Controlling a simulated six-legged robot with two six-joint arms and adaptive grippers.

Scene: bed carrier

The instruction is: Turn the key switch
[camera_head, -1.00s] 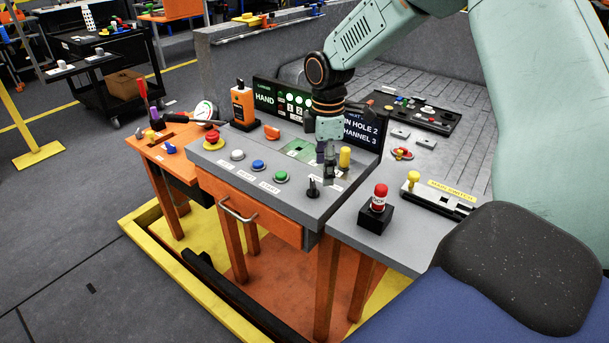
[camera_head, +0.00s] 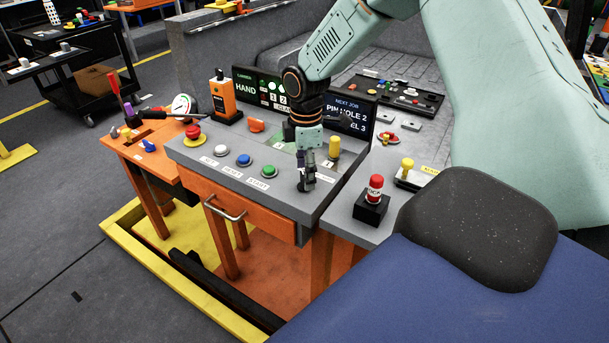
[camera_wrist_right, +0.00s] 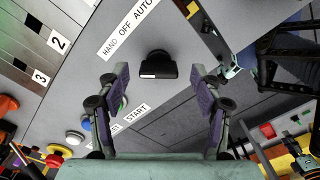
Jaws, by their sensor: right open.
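The key switch is a black knob (camera_wrist_right: 158,66) on the grey panel, beside a white label reading HAND OFF AUTO (camera_wrist_right: 127,28). My right gripper (camera_wrist_right: 160,80) is open, with one finger on each side of the knob in the right wrist view and a gap to both. I cannot tell how far above the panel its fingertips are. In the head view my right gripper (camera_head: 307,175) points down at the panel's front right and mostly hides the knob.
A green button (camera_head: 269,172), a blue button (camera_head: 244,160) and a red mushroom button (camera_head: 193,134) sit left of the gripper. A yellow knob (camera_head: 335,147) stands behind it. A red-topped black block (camera_head: 372,205) stands to the right.

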